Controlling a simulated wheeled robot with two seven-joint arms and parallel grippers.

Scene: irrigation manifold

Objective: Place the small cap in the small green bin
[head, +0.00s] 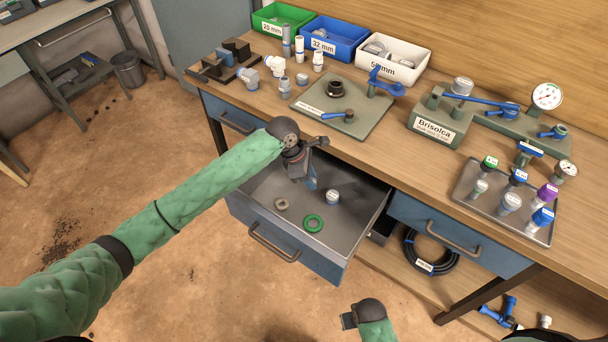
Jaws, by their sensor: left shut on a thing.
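The small green bin (272,27), labelled 20 mm, stands at the back left of the bench. My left gripper (308,182) points down inside the open drawer (262,192). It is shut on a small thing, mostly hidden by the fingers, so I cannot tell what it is. A small pale cap (332,197) lies in the drawer just right of the gripper, apart from it. My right gripper (348,320) is low in front of the bench, and its fingers are too small to tell open from shut.
A blue bin (333,42) and a white bin (394,62) stand beside the green one. Several fittings and a grey-green plate (365,123) lie between drawer and bins. The Brisolca manifold (437,127) stands right.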

